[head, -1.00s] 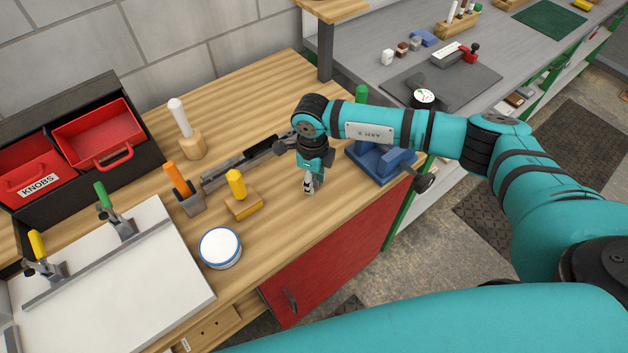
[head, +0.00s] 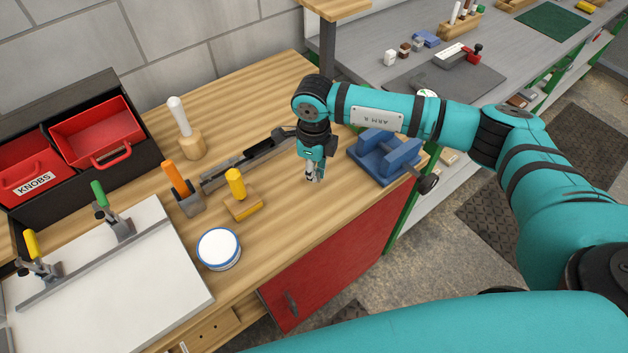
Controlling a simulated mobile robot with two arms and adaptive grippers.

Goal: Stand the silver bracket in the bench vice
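The blue bench vice (head: 372,161) stands at the right end of the wooden bench, with its dark handle toward the front edge. My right gripper (head: 314,176) points down over the bench, to the left of the vice and apart from it. Its fingertips are small and greyish, and I cannot tell whether they are apart or closed on something. I cannot make out the silver bracket for sure; a small silvery patch shows at the fingertips. My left gripper is not in view.
A dark grey clamp bar (head: 245,162) lies behind my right gripper. A yellow-handled block (head: 243,205), an orange-handled tool (head: 175,178), a mallet (head: 187,135) and a round white tin (head: 218,249) stand to its left. Bare bench lies in front of the gripper.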

